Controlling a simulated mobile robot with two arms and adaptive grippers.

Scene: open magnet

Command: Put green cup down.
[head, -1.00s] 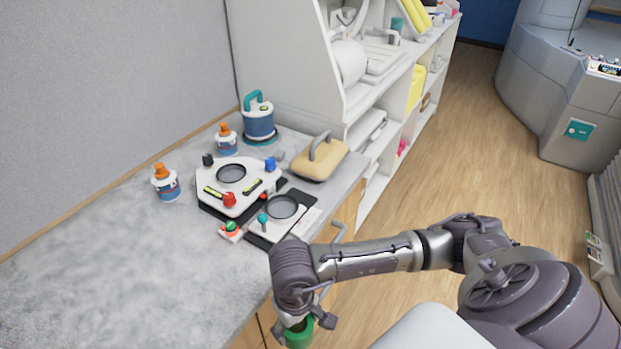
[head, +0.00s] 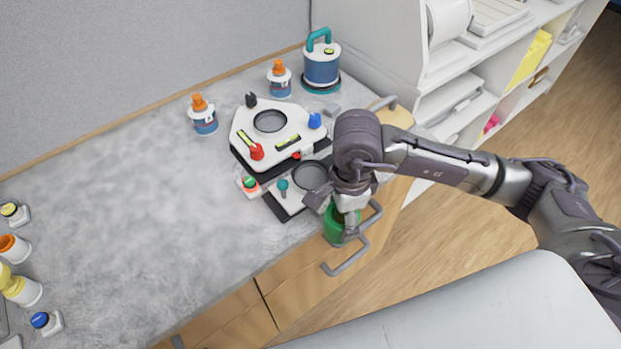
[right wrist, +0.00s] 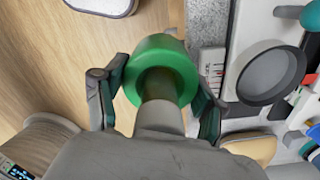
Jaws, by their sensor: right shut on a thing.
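The green cup (head: 334,224) is in my right gripper (head: 347,212), just off the counter's front edge in the head view. In the right wrist view the cup (right wrist: 162,62) sits between the two fingers of the right gripper (right wrist: 155,95), which is shut on it. The cup's lower part and anything under it are partly hidden. The grey counter (head: 130,220) lies to the left of the cup. My left gripper is not in view.
A white device with a round dish (head: 272,125) and a smaller dish unit (head: 310,177) stand near the cup. Bottles and a blue canister (head: 322,68) stand behind. Small bottles (head: 20,285) are at far left. The counter's middle is clear.

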